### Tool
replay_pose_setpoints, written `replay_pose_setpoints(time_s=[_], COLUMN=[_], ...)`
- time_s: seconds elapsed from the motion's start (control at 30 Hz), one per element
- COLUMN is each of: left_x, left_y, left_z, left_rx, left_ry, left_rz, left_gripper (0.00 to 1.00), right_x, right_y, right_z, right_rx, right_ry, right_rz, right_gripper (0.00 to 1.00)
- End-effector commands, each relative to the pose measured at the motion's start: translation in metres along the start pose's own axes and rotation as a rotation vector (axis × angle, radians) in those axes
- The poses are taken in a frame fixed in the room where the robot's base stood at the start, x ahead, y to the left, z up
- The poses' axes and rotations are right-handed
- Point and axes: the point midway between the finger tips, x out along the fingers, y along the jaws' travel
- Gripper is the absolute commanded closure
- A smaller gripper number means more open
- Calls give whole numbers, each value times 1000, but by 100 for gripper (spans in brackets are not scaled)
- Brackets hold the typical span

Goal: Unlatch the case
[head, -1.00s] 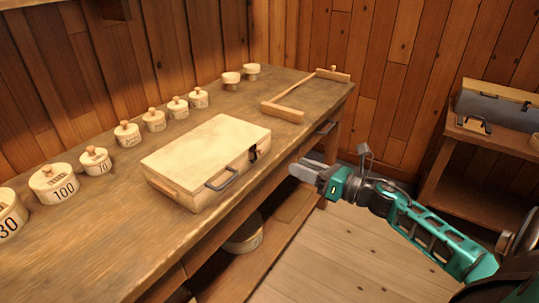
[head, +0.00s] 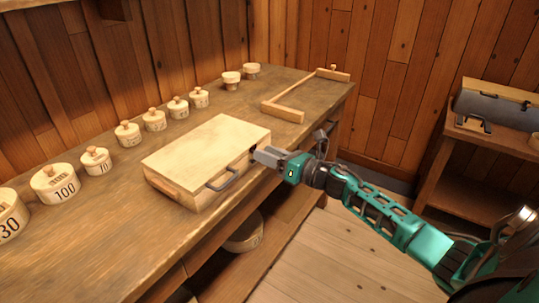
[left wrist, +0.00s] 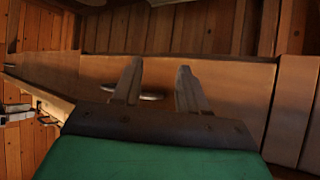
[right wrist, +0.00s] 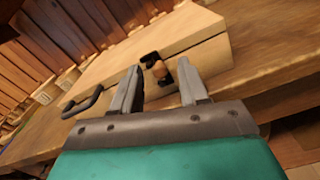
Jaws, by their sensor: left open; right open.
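The case (head: 205,150) is a pale wooden box lying shut on the workbench, with a dark handle (head: 222,181) on its front side. It also shows in the right wrist view (right wrist: 140,50). Its latch (right wrist: 157,68), a black fitting with a wooden knob, sits on the front side between my right gripper's fingers as seen there. My right gripper (head: 258,155) is open at the latch and hides it in the head view; I cannot tell whether the fingers touch it. My left gripper (left wrist: 158,90) is open and empty, away from the case, and shows only in the left wrist view.
Several lidded round wooden pots (head: 127,133) stand along the back of the workbench (head: 110,230). A wooden frame (head: 284,112) lies at its far end. A side shelf (head: 455,150) at the right bears a grey case (head: 492,108). The bench's front left is clear.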

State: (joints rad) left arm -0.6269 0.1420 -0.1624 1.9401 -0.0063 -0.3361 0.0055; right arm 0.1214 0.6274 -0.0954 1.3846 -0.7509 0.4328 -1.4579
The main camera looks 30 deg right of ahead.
Motion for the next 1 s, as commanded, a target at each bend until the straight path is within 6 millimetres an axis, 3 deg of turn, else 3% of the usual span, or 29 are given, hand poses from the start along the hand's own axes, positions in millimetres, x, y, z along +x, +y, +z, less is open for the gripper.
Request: replay_pose_setpoints(time_s=[0.07,0.5,1.0], left_x=[1,2,1], left_y=[0,-1,0], left_z=[-1,-3,0], left_rx=[1,2,1], left_ry=[2,7,1], left_rz=[0,0,1], left_gripper=[57,57,57], right_x=[0,0,0], right_y=[0,0,-2], right_z=[0,0,0], right_rx=[1,1,65], right_ry=[0,0,-1], right_rz=[0,1,1], right_gripper=[57,99,100])
